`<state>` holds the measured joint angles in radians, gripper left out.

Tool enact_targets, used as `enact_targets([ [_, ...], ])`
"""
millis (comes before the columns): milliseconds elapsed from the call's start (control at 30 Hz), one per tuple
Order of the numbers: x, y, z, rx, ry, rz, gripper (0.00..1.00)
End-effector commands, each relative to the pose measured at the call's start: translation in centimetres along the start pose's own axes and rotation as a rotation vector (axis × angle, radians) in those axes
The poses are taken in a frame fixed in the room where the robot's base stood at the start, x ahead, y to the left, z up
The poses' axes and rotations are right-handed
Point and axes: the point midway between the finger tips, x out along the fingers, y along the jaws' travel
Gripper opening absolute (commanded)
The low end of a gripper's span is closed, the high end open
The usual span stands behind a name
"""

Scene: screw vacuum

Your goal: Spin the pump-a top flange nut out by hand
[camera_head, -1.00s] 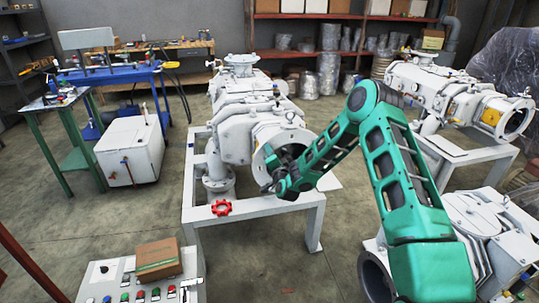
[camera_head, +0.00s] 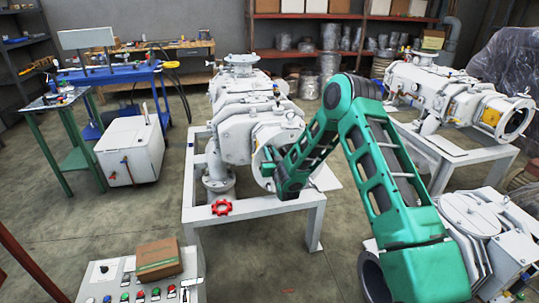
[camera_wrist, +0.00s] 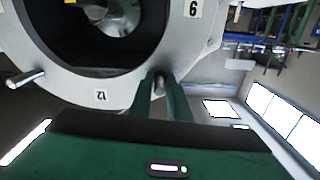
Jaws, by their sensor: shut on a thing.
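The white pump (camera_head: 240,110) stands on a white frame in the middle of the head view, its round end flange (camera_head: 262,133) facing me. My gripper (camera_head: 268,165) is at that flange, and the arm hides part of it. In the wrist view the flange ring (camera_wrist: 75,88) surrounds a dark bore. My gripper (camera_wrist: 161,80) has its two dark green fingers at the ring's edge, on either side of a small grey flange nut (camera_wrist: 160,84). The fingers are shut on it and hide most of it.
A control panel (camera_head: 120,283) with a cardboard box (camera_head: 158,259) stands at front left. A second pump (camera_head: 440,90) stands at right.

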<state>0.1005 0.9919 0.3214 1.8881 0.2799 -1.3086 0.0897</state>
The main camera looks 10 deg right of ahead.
Motion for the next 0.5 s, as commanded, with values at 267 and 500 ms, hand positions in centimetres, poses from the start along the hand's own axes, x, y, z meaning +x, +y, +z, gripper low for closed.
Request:
enact_targets([
  [267,-0.04,-0.11,0.30,-0.255,-0.006,-0.002,0.00],
  [500,-0.02,-0.01,0.27,-0.437,-0.006,-0.002,0.00],
])
